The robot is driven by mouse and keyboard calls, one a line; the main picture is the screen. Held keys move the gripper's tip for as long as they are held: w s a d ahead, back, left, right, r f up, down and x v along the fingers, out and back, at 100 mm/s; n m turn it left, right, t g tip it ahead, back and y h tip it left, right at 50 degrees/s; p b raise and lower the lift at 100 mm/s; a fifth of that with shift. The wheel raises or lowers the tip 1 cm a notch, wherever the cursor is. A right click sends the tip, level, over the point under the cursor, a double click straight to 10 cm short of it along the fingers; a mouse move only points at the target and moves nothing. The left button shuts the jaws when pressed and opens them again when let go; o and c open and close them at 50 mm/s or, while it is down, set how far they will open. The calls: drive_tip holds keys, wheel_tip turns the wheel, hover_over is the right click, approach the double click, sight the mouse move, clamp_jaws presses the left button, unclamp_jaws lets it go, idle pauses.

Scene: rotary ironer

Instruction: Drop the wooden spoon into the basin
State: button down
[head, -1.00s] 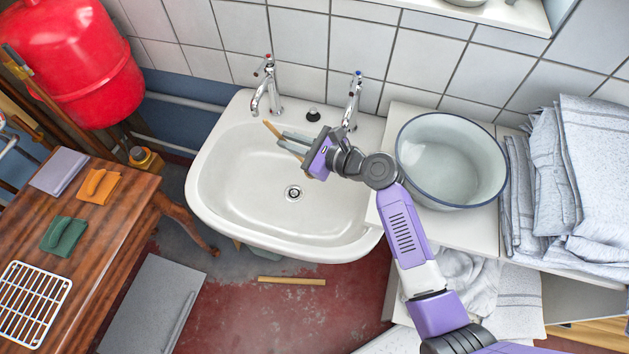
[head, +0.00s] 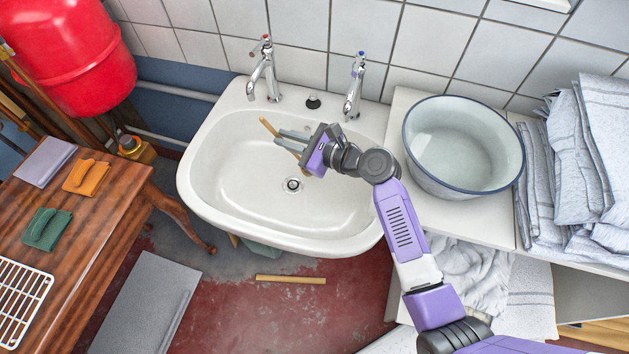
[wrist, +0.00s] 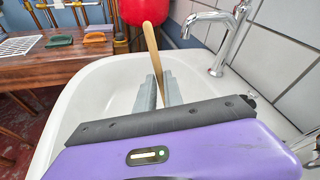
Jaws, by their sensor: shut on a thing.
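The wooden spoon (head: 268,127) is held in my gripper (head: 287,140), whose grey fingers are shut on it. In the wrist view the spoon (wrist: 152,48) sticks up and away from between the fingertips (wrist: 158,92). Its other part is hidden by the gripper. The white wall basin (head: 225,195), with a drain in its floor, lies below the gripper and spoon. The spoon is over the rear half of the basin, seemingly above it; the exact height cannot be told.
Two taps, red-topped (head: 265,72) and blue-topped (head: 354,85), stand on the basin's back edge. A round enamel bowl (head: 455,180) sits on the white counter to the right, beside folded towels (head: 590,150). A wooden table (head: 115,215) stands left.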

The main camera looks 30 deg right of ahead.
drive_tip(key=c, duration=1.4)
unclamp_jaws()
drive_tip(key=v, duration=0.8)
